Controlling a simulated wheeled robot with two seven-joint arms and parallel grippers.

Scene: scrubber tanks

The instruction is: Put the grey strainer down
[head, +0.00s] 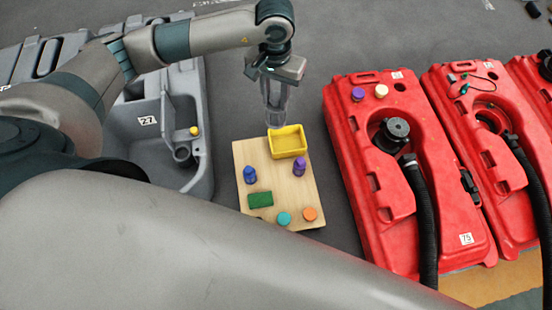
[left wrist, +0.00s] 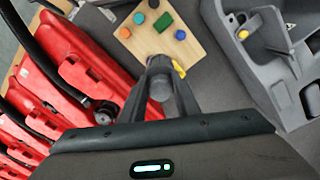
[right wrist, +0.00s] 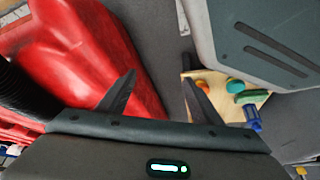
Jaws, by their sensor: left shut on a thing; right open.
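My left gripper (head: 275,120) hangs fingers-down just behind the yellow tray (head: 288,143) on the wooden board (head: 275,178). In the left wrist view the left gripper (left wrist: 160,64) is shut on a small grey piece, which seems to be the grey strainer (left wrist: 160,88); the fingers hide much of it. In the head view I cannot separate the strainer from the grey fingers, nor tell whether it touches anything. My right gripper (right wrist: 159,77) is open with nothing between its fingers, beside a red tank (right wrist: 85,45); it is not in the head view.
On the board are a blue piece (head: 250,176), a purple piece (head: 299,167), a green block (head: 261,200), a teal disc (head: 284,218) and an orange disc (head: 309,214). A grey tank (head: 200,150) stands left. Red tanks (head: 375,200) with black hoses (head: 425,220) stand right.

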